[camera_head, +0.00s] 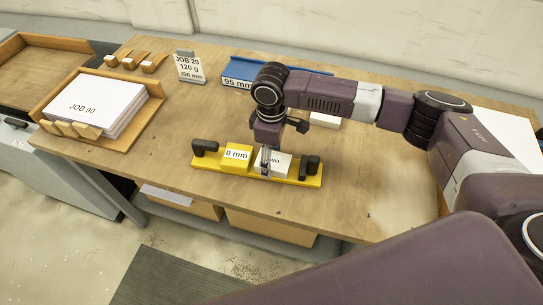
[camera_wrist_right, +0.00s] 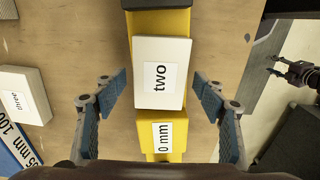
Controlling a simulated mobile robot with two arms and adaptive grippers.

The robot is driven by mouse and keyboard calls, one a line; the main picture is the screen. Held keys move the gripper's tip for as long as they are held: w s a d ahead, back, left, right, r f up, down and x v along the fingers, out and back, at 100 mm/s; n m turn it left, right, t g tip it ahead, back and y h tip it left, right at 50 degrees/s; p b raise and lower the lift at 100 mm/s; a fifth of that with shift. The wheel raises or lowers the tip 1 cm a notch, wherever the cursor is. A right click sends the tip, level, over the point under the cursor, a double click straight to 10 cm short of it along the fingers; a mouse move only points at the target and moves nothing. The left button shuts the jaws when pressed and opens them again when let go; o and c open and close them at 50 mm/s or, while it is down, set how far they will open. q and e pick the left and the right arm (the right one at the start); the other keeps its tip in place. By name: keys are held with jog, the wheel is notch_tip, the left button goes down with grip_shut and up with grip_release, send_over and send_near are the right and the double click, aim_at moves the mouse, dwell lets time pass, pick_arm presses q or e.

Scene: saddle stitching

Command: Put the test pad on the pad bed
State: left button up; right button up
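The white test pad, labelled "two" (camera_head: 281,163), lies on the yellow pad bed (camera_head: 308,181), next to its raised yellow block marked "0 mm" (camera_head: 238,154). In the right wrist view the pad (camera_wrist_right: 162,72) lies flat and roughly square to the bed (camera_wrist_right: 160,22). My right gripper (camera_head: 265,161) is down over the pad. In the right wrist view its blue-padded fingers (camera_wrist_right: 160,97) stand open on both sides, with gaps to the pad. A small dark gripper, apparently my left one (camera_wrist_right: 281,65), shows at the right of that view; its finger state is unclear.
A white block labelled "three" (camera_wrist_right: 22,95) lies beside the blue "95 mm" piece (camera_head: 238,72). Black knobs (camera_head: 204,147) stand at the bed's ends. A "JOB 25" sign (camera_head: 189,67) and a paper tray (camera_head: 152,104) are at left. The front table area is clear.

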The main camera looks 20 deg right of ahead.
notch_tip(320, 180, up, 12)
jog(key=b, duration=0.3)
jog(key=shift+r, duration=0.15)
